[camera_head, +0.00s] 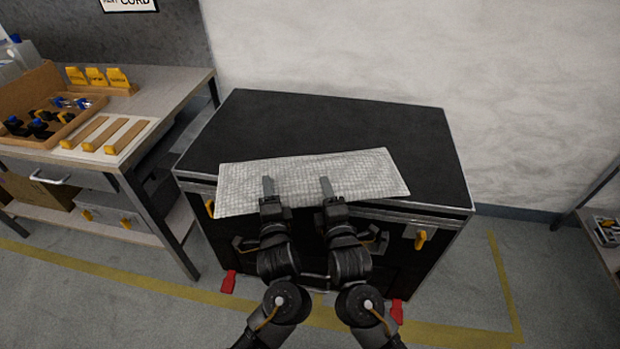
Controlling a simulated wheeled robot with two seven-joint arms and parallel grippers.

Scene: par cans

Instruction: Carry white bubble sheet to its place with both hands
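The white bubble sheet (371,173) is a long pale textured strip at the front of the black case top (330,118). It lies slightly askew, and its near edge reaches about the case's front rim. My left gripper (268,187) and my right gripper (327,187) are side by side near the middle of the sheet, with their fingers over it. One finger of each shows above the sheet. Whether a second finger is under the sheet is hidden, so I cannot tell if they grip it.
A workbench (190,84) stands to the left, with a wooden tray (40,85) of small parts and yellow-tipped wooden strips. A white wall is behind the case. The back of the case top is clear. A shelf (600,195) edges in at the right. Yellow floor lines surround the case.

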